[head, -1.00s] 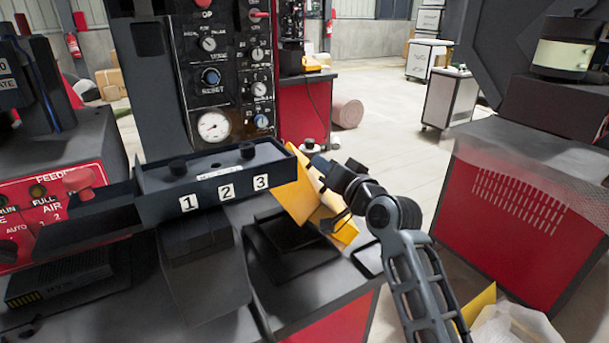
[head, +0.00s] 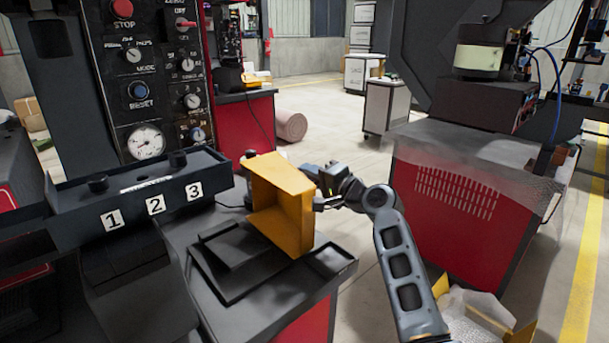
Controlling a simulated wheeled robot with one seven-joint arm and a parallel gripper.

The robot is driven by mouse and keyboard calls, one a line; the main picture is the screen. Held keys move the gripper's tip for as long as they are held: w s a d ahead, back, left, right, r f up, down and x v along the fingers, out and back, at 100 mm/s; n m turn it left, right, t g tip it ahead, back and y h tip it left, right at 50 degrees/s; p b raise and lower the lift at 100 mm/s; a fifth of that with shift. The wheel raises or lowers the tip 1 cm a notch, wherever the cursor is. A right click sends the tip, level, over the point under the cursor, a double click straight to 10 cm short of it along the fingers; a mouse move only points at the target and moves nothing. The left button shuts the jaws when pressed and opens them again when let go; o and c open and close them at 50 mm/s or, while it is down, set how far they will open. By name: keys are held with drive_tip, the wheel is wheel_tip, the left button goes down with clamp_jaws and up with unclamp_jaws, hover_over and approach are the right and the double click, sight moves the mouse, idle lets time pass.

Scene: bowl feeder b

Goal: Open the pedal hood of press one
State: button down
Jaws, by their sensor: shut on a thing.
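The yellow pedal hood (head: 283,205) stands tilted up above the black base plate (head: 225,262) on the grey bench top, right of the tray numbered 1, 2 and 3. Its hollow side faces left and toward me. My gripper (head: 318,190) is at the hood's right side, shut on it; the fingertips are partly hidden behind the hood. A dark pedal-like block (head: 232,246) shows uncovered on the base plate.
The dark numbered tray (head: 140,200) stands left of the hood, below the control panel (head: 150,75). A red and grey cabinet (head: 470,205) is at the right, with an open carton (head: 475,320) on the floor before it. Floor between is clear.

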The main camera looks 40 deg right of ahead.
drive_tip(key=shift+d+f, duration=0.15)
drive_tip(key=shift+f, duration=0.15)
drive_tip(key=c, duration=1.2)
unclamp_jaws()
drive_tip(key=shift+o, duration=0.2)
drive_tip(key=shift+r, duration=0.1)
drive_tip(key=s, duration=0.7)
drive_tip(key=shift+s+r, duration=0.15)
drive_tip(key=shift+s, duration=0.25)
